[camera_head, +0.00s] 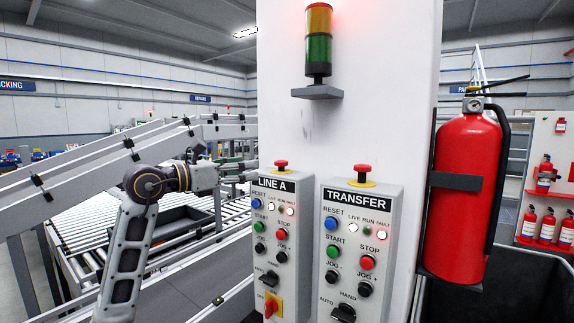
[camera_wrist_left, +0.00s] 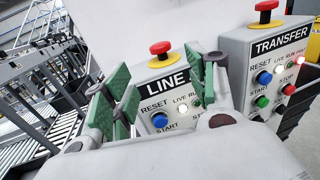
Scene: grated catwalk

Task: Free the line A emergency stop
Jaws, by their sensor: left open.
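The line A emergency stop (camera_head: 281,164) is a red mushroom button on a yellow collar, on top of the grey LINE A box (camera_head: 265,230). I cannot tell whether it is pushed in. It also shows in the wrist view, as a red button (camera_wrist_left: 160,48) above the LINE label. My left gripper (camera_head: 240,170) is just left of the box in the head view, near the button's height. In the wrist view its green-padded fingers (camera_wrist_left: 160,85) are spread and empty, with the button beyond and between them, apart from the pads. My right gripper is not in view.
The TRANSFER box (camera_head: 352,250) stands right of the LINE A box, with its own red emergency stop (camera_head: 363,174). A stack light (camera_head: 318,35) is above. A fire extinguisher (camera_head: 466,195) hangs at right. A roller conveyor (camera_head: 95,250) lies behind my left arm.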

